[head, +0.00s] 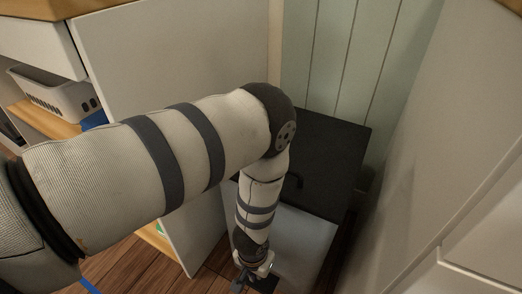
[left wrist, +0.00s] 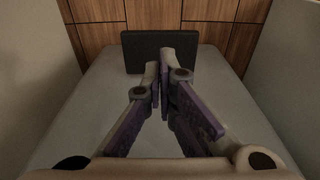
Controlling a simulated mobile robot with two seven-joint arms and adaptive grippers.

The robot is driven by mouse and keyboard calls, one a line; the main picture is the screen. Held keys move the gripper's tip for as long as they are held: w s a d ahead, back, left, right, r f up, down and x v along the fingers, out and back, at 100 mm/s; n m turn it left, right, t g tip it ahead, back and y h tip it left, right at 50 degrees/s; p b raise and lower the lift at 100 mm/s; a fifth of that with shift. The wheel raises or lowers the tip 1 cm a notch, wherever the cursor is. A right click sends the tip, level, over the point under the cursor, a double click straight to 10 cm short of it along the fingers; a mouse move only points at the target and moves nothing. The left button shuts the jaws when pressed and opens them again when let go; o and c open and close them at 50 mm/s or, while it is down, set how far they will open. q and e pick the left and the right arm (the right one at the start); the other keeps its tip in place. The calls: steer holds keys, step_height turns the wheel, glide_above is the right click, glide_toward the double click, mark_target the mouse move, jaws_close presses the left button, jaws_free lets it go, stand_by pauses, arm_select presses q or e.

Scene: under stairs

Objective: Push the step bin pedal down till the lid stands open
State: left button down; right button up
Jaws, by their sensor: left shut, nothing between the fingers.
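The step bin has a pale grey body (head: 304,243) and a flat black lid (head: 330,150), which lies down on top. A dark pedal (head: 268,284) shows at the foot of the bin's front, partly behind my left gripper. My left gripper (head: 243,284) points down in front of the bin, shut and empty. In the left wrist view its fingers (left wrist: 165,70) meet in front of the black pedal plate (left wrist: 135,52), overlapping it. I cannot tell whether they touch it. The bin's front (left wrist: 70,130) fills the lower part there. My right gripper is out of view.
A white cabinet panel (head: 130,60) stands left of the bin, with a white basket (head: 55,93) on a shelf. A pale sloping panel (head: 430,130) closes in on the right. Wood floor (head: 135,270) lies open at the lower left.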

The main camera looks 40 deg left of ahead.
arm_select(q)
step_height(320, 180, down, 5)
steer(key=b, duration=0.3)
steer(key=shift+w, duration=0.15)
steer(key=shift+w+r, duration=0.1)
steer(key=shift+r, duration=0.05)
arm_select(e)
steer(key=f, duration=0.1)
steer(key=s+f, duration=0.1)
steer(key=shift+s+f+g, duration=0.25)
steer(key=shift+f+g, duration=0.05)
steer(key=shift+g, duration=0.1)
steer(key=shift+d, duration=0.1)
arm_select(q)
step_height(320, 180, down, 5)
steer(key=b, duration=0.3)
steer(key=shift+s+r+p, duration=0.6)
steer(key=shift+s+p, duration=0.45)
steer(key=shift+s, duration=0.1)
step_height(320, 180, up, 12)
glide_above(258, 283)
steer(key=s, duration=0.4)
steer(key=shift+w+d+f, duration=0.1)
steer(key=shift+d+f, duration=0.05)
steer(key=shift+d, duration=0.25)
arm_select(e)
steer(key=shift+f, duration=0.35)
